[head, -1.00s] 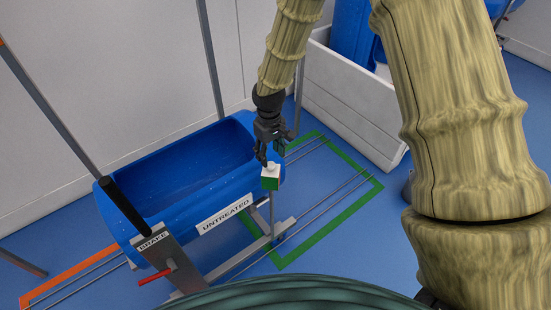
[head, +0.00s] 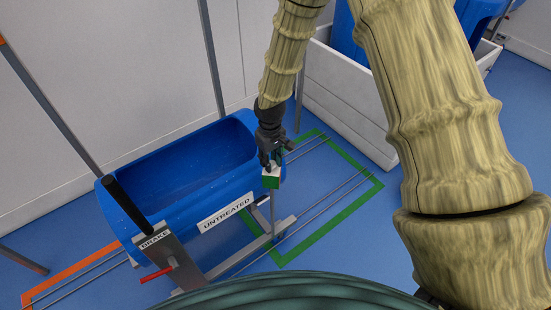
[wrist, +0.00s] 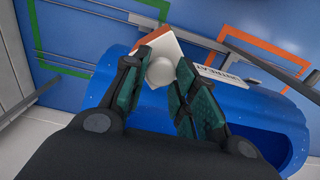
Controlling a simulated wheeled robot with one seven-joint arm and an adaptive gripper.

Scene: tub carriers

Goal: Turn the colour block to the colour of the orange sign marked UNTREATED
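The colour block (head: 271,182) sits on a post at the near right end of the blue tub. It has a white top with a round knob (wrist: 160,72). A green face points toward the head camera; an orange side shows along its upper edge in the wrist view. My gripper (head: 270,164) is down at the block from above. In the wrist view its fingers (wrist: 160,78) are apart, one on each side of the knob; firm contact is not visible. The UNTREATED label (head: 226,212) on the tub looks white; it also shows partly in the wrist view (wrist: 218,76).
The blue tub (head: 150,215) hangs in a grey frame with a BRAKE plate (head: 156,239) and red lever (head: 157,275). Green (head: 333,220) and orange (head: 65,273) outlines mark the floor. A white bin (head: 345,105) stands behind right. Grey posts rise behind the tub.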

